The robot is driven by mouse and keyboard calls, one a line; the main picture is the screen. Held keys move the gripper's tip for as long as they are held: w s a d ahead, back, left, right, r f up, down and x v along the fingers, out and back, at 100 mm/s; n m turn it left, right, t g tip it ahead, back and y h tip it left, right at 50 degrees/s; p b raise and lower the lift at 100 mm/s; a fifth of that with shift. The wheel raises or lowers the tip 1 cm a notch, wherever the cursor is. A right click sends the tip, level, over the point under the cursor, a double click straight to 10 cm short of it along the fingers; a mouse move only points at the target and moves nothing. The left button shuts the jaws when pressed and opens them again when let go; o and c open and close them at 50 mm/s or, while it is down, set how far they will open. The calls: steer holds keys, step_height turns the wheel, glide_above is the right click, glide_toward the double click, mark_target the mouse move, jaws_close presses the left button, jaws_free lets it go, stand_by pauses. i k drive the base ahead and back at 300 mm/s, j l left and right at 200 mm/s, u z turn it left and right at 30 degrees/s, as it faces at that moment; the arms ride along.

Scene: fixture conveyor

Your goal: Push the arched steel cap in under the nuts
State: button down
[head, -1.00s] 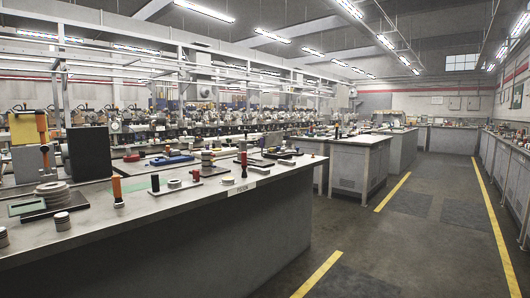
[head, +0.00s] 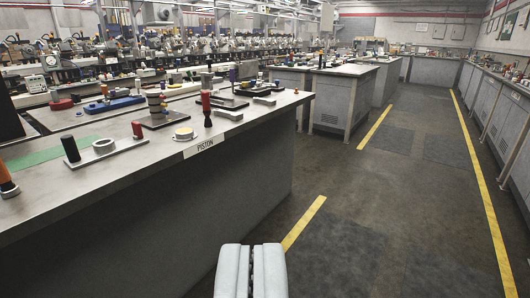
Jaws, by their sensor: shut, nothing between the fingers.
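My gripper (head: 251,272) shows at the bottom middle of the head view. Its two pale fingers are together, with nothing held, in front of the floor and to the right of the near bench. I cannot make out the arched steel cap or the nuts for sure. Small grey pieces lie near the far end of the bench top, one at the front edge (head: 228,114) and one farther right (head: 264,100). They are too small to tell whether either is the cap.
The near bench (head: 160,215) carries a PISTON label (head: 205,146), upright pins, a plate with a ring (head: 104,147) and a stacked fixture (head: 156,104). More benches (head: 335,95) stand beyond. The aisle floor (head: 400,200) with yellow lines is clear.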

mark_target(259, 85)
steer(key=i+z, duration=0.25)
steer(key=i, duration=0.7)
steer(key=i+j+z, duration=0.1)
steer(key=i+z, duration=0.2)
steer(key=i, duration=1.3)
steer(key=i+l, duration=0.15)
steer(key=i, duration=0.6)
steer(key=i+j+u, duration=0.1)
steer(key=i+u, duration=0.5)
steer(key=u, duration=0.15)
steer(key=i+u, duration=0.4)
steer(key=k+l, duration=0.05)
steer(key=k, duration=0.05)
